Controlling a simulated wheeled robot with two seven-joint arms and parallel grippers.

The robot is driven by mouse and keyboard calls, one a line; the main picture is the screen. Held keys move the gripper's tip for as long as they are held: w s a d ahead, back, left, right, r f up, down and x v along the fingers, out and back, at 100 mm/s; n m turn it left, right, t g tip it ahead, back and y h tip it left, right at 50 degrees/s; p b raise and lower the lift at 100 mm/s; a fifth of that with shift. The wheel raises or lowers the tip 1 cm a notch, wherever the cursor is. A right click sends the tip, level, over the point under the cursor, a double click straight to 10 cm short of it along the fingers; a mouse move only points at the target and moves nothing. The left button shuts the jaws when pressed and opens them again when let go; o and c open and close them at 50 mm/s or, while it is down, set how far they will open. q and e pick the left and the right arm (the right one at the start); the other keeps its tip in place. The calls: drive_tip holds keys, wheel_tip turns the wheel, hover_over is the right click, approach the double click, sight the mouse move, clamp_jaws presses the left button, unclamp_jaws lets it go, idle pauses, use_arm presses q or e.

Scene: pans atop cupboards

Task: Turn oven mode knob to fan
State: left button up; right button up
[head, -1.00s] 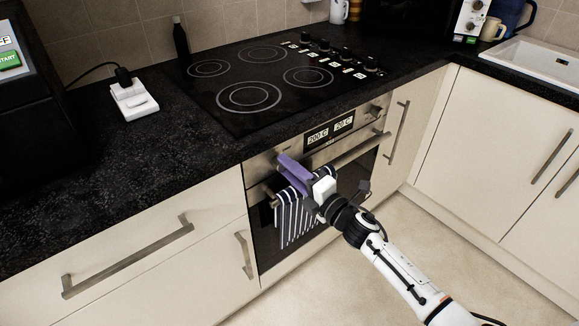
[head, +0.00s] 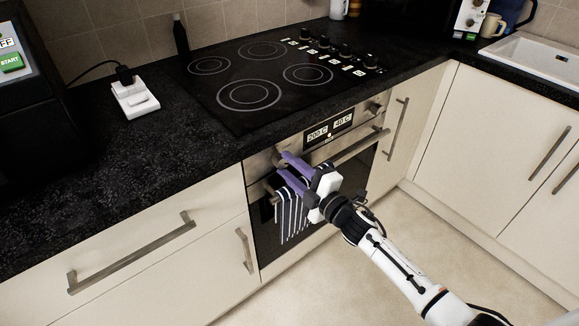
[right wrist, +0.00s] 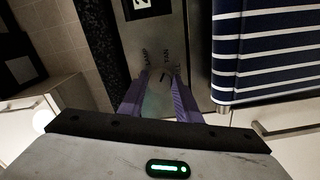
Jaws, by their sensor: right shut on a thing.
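The oven (head: 262,222) is set under the counter, with a steel control panel along its top. The mode knob (head: 278,159) is at the panel's left end. My right gripper (head: 282,164) has purple fingers, one on each side of the knob, and is shut on it. In the right wrist view the mode knob (right wrist: 158,101) shows between the two fingers, partly hidden by them. Small labels, seemingly LAMP and FAN, are printed beside it; the knob's exact pointing is hard to tell. My left gripper is not in view.
A striped towel (head: 291,217) hangs on the oven handle (head: 352,149), just below my right gripper. A display (head: 330,131) reads 200 C and 40 C. A second knob (head: 375,108) is at the panel's right end. The hob (head: 235,115) is above.

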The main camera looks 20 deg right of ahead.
drive_tip(key=o, duration=1.1)
drive_tip(key=shift+c, duration=0.2)
drive_tip(key=v, duration=1)
drive_tip(key=shift+s, duration=0.15)
